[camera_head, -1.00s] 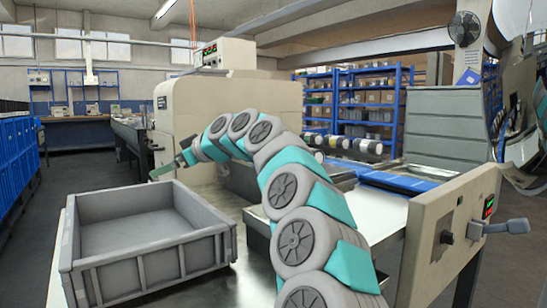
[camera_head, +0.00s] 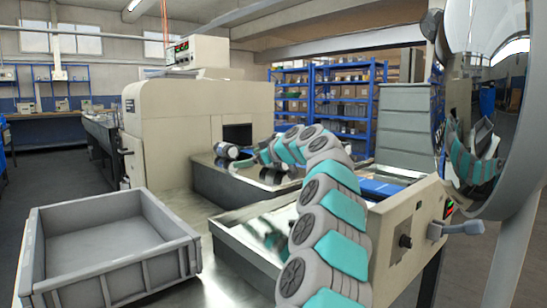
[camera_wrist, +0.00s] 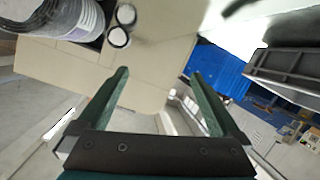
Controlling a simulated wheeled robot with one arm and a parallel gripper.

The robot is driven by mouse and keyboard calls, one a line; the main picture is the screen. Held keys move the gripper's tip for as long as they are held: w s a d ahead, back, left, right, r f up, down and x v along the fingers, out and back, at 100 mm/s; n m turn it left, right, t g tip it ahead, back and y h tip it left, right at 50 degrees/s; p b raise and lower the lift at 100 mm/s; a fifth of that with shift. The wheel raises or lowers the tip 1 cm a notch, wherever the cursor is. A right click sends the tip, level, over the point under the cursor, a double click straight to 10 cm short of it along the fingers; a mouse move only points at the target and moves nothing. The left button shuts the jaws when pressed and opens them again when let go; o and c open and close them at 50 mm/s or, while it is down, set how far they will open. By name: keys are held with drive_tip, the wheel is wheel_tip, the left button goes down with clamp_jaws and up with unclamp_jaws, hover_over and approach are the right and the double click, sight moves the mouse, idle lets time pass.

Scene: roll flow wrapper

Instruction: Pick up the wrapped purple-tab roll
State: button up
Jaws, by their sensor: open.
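My gripper (camera_wrist: 158,76) is open in the wrist view, with two green fingers apart and nothing between them. A large dark, striped roll (camera_wrist: 72,18) is at the upper left of that view, cut by the edge. Two smaller rolls with white ends (camera_wrist: 118,38) sit beside it, beyond the left finger. In the head view, a black and white roll (camera_head: 228,151) lies by the machine's opening.
A beige machine (camera_head: 175,125) stands behind the rolls. An empty grey crate (camera_head: 110,275) is at the front left. A control box with a lever (camera_head: 408,235) and a large round mirror (camera_head: 487,120) are at the right. Blue shelves (camera_head: 342,100) stand behind.

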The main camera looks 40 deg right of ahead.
drive_tip(key=m+h, duration=0.1)
drive_tip(key=h, duration=0.1)
approach(277, 170)
drive_tip(key=w+r, duration=0.3)
drive_tip(key=shift+w+d+r+p, duration=0.1)
drive_tip(key=shift+w+d+p, duration=0.1)
drive_tip(key=shift+p, duration=0.2)
drive_tip(key=shift+d+m, duration=0.1)
drive_tip(key=shift+m, duration=0.2)
drive_tip(key=p+x, duration=0.3)
drive_tip(key=shift+w, duration=0.3)
drive_tip(key=w+p, duration=0.1)
drive_tip(key=w+f+p, duration=0.1)
drive_tip(key=w+p, duration=0.1)
drive_tip(key=shift+w+d+f+h, duration=0.15)
drive_tip(key=shift+d+f+h, duration=0.05)
drive_tip(key=shift+h, duration=0.1)
drive_tip(key=shift+w+f, duration=0.2)
clamp_jaws()
